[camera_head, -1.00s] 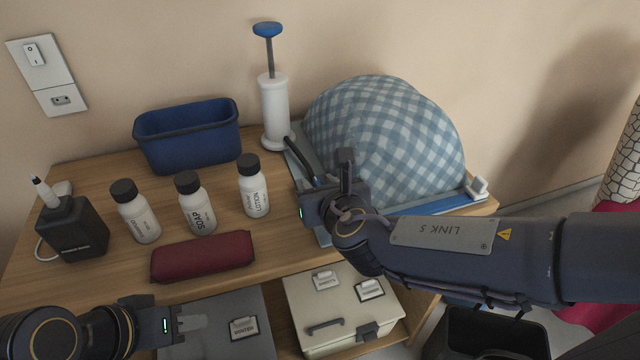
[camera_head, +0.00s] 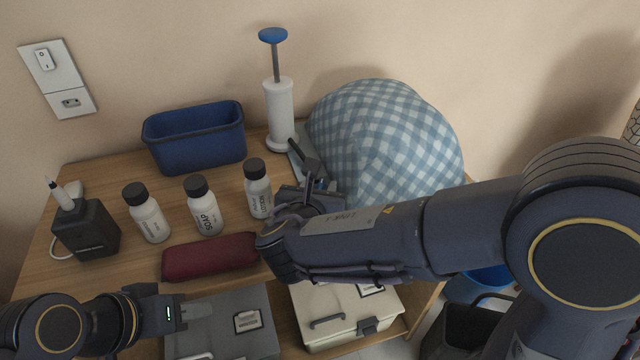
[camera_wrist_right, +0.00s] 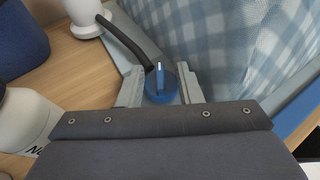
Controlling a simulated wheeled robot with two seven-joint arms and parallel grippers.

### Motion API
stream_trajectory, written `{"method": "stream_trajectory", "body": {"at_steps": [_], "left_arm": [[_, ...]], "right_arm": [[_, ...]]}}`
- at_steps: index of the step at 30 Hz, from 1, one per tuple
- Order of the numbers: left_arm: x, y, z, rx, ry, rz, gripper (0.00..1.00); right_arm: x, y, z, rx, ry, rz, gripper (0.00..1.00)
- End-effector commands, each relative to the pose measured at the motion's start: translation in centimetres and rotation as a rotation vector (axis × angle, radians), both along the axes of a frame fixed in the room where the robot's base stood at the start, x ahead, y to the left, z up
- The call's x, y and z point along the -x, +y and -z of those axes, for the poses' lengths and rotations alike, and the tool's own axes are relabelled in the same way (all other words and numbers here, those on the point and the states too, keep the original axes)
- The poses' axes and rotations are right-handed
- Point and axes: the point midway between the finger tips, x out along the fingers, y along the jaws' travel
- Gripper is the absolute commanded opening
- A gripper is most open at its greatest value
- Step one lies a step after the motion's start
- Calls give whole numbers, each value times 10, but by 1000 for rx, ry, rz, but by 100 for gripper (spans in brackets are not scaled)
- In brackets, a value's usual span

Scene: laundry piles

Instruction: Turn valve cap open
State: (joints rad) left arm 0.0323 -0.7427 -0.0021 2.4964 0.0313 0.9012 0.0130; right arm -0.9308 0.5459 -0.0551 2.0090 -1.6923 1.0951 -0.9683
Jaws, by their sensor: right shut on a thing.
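The blue valve cap (camera_wrist_right: 160,88) with a raised grip ridge sits between the two grey fingers of my right gripper (camera_wrist_right: 160,86) in the right wrist view. My right gripper is shut on it. In the head view the right gripper (camera_head: 316,182) is at the left edge of the bag, and its own arm partly hides the cap. The bag (camera_head: 385,140) bulges with blue-and-white checked cloth. A dark hose (camera_wrist_right: 125,40) runs from the white hand pump (camera_head: 281,110) to the valve. My left gripper (camera_head: 190,312) is low at the left, away from the bag; its finger opening is unclear.
A blue bin (camera_head: 195,140), several white bottles (camera_head: 204,208), a dark red pouch (camera_head: 208,257) and a black device (camera_head: 87,230) stand on the wooden table left of the right gripper. Grey (camera_head: 222,330) and cream boxes (camera_head: 340,318) sit below the front edge.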

Motion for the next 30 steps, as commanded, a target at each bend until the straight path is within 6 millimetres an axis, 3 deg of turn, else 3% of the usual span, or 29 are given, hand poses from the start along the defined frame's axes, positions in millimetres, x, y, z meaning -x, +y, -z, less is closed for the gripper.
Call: {"method": "stream_trajectory", "body": {"at_steps": [14,15,19,30], "left_arm": [[0,0,-1,0,0,0,36],[0,0,-1,0,0,0,36],[0,0,-1,0,0,0,36],[0,0,-3,0,0,0,36]], "right_arm": [[2,0,5,3,11,18,9],[2,0,5,3,11,17,35],[1,0,4,2,9,18,51],[7,2,-2,-1,3,15,51]]}}
